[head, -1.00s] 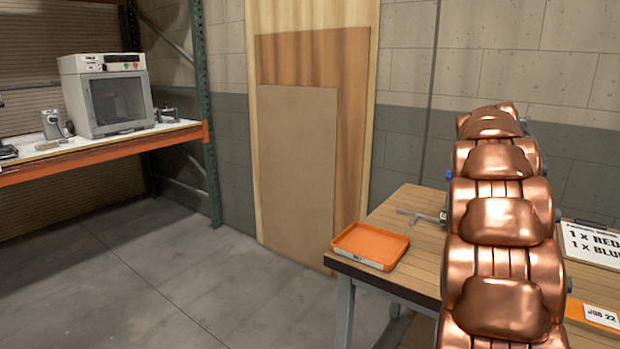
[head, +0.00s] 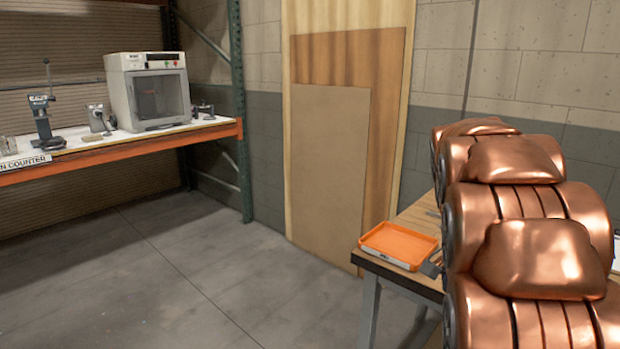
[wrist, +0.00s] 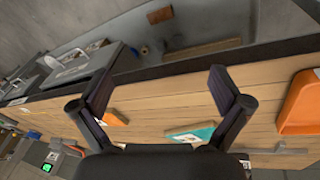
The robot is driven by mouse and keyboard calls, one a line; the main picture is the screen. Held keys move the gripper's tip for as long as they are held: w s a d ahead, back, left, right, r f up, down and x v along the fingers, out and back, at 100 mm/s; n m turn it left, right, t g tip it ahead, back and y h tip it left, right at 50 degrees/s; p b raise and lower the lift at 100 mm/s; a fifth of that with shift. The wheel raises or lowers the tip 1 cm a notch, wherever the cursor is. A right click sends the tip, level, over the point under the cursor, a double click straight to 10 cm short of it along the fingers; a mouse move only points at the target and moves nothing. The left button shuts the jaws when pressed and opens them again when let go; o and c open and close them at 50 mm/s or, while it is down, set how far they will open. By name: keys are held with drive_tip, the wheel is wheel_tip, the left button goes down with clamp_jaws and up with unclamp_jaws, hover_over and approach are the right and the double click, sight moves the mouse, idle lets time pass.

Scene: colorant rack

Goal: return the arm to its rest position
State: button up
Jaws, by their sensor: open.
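My copper-coloured arm (head: 530,235) fills the right side of the head view, in front of the wooden workbench. In the wrist view my gripper (wrist: 160,82) has its two dark fingers spread wide apart with nothing between the tips. The gripper is over the wooden bench top (wrist: 150,112), near its dark edge. In the head view the gripper is hidden or out of frame.
An orange tray (head: 398,243) lies on the bench's left corner; it also shows in the wrist view (wrist: 300,105). A teal-edged card (wrist: 190,134) lies on the bench. A counter with a white boxy machine (head: 148,90) stands at the left. The floor (head: 190,270) between is clear.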

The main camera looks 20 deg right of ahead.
drive_tip(key=s+a+f+n, duration=0.2)
drive_tip(key=a+n, duration=0.1)
drive_tip(key=a, duration=0.3)
drive_tip(key=s+a+f+n+y, duration=0.1)
drive_tip(key=s+a+f+n, duration=0.15)
drive_tip(key=a, duration=0.35)
drive_tip(key=s+a+f+n, duration=0.1)
drive_tip(key=a+n, duration=0.2)
drive_tip(key=a, duration=0.2)
drive_tip(key=s+a+f+n+g+y, duration=0.1)
drive_tip(key=s+a+f+n, duration=0.4)
drive_tip(key=s+a+n, duration=0.45)
wheel_tip(320, 180, up, 18)
drive_tip(key=s+a+m+t+p, duration=0.1)
drive_tip(key=p, duration=1.6)
drive_tip(key=shift+m, duration=0.3)
